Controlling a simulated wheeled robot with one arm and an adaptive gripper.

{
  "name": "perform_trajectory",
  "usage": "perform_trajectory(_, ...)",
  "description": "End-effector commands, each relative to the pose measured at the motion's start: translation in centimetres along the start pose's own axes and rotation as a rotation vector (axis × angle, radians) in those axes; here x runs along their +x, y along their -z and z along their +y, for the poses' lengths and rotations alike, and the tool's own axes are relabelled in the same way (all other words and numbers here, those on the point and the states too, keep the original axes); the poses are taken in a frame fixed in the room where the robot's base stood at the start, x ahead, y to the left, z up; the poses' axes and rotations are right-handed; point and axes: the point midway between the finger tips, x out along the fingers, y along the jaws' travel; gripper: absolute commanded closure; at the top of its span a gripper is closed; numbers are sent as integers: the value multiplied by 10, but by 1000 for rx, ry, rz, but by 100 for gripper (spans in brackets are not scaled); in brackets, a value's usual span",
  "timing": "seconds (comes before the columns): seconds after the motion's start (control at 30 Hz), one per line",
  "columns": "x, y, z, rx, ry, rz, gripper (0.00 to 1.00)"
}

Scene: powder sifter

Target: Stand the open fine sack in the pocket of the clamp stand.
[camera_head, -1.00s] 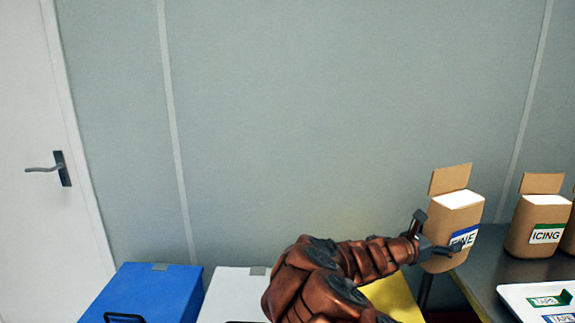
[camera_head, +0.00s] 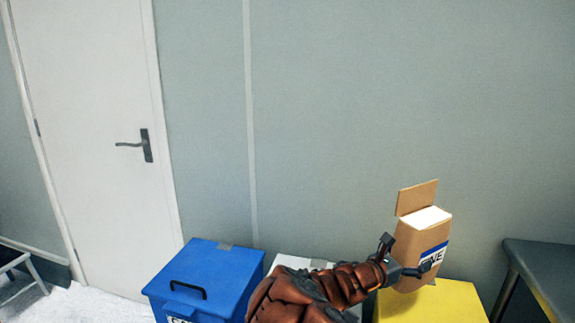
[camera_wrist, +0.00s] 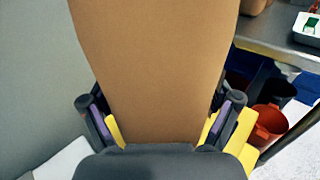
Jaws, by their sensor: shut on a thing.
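The fine sack (camera_head: 412,248) is a brown paper sack with its top flap up, white contents showing and a blue-edged label reading FINE, partly covered by a finger. My gripper (camera_head: 408,268) is shut on the sack and holds it upright in the air, in front of the wall and above the yellow bin. In the wrist view the sack (camera_wrist: 155,70) fills the middle, with my gripper (camera_wrist: 160,128) fingers on both its sides. The clamp stand is not seen in these views.
A blue bin (camera_head: 205,275), a white bin (camera_head: 290,262) and a yellow bin (camera_head: 440,303) stand along the wall. A metal table (camera_head: 545,262) is at the right. A white door (camera_head: 90,120) is at the left. Red containers (camera_wrist: 262,125) show beneath the table in the wrist view.

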Motion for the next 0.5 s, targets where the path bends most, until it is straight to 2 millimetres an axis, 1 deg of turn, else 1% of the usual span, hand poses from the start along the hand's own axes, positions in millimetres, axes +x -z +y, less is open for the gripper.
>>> perform_trajectory(0.03,-12,5,9,-3,-22,-3,81)
perform_trajectory(0.1,-28,10,19,-5,-46,-4,81)
perform_trajectory(0.3,-69,24,42,-11,-110,-11,81)
perform_trajectory(0.5,-99,33,56,-15,-155,-13,81)
